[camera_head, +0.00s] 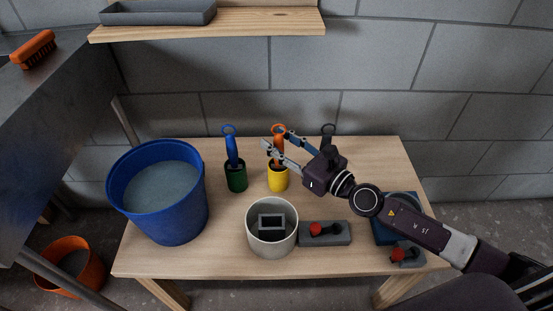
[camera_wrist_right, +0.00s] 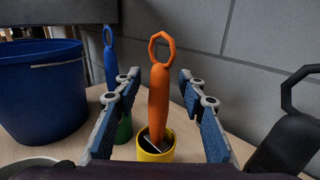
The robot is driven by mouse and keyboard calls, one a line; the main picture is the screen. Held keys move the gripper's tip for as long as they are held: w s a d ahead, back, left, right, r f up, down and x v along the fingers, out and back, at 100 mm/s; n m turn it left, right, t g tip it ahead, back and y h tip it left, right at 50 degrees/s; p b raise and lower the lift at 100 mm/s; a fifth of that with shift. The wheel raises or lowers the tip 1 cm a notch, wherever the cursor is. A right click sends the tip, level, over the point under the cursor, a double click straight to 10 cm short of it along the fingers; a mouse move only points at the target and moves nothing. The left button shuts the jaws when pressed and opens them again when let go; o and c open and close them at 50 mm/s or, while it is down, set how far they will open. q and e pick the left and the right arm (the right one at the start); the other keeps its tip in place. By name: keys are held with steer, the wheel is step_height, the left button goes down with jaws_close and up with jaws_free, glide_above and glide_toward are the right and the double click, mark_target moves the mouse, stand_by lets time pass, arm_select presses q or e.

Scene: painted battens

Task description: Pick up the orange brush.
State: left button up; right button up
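A tool with an orange handle and a ring at its top (camera_head: 279,146) stands upright in a yellow cup (camera_head: 278,181) on the wooden table; its lower end is hidden in the cup. My right gripper (camera_head: 272,139) is open at the handle. In the right wrist view, the orange handle (camera_wrist_right: 158,95) stands between the two spread fingers, with a gap on each side. An orange scrubbing brush (camera_head: 33,50) lies on a dark metal surface at the upper left, far from this gripper. My left gripper is not in view.
A blue-handled tool (camera_head: 231,149) in a green cup and a dark-handled tool (camera_head: 328,133) stand on either side. A blue bucket (camera_head: 160,215), a pale round container (camera_head: 272,240) and grey blocks with red knobs (camera_head: 325,233) share the table (camera_head: 225,263). A shelf (camera_head: 255,22) hangs above.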

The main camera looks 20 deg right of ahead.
steer(key=shift+s, duration=0.1)
jaws_close()
steer(key=shift+r, duration=0.1)
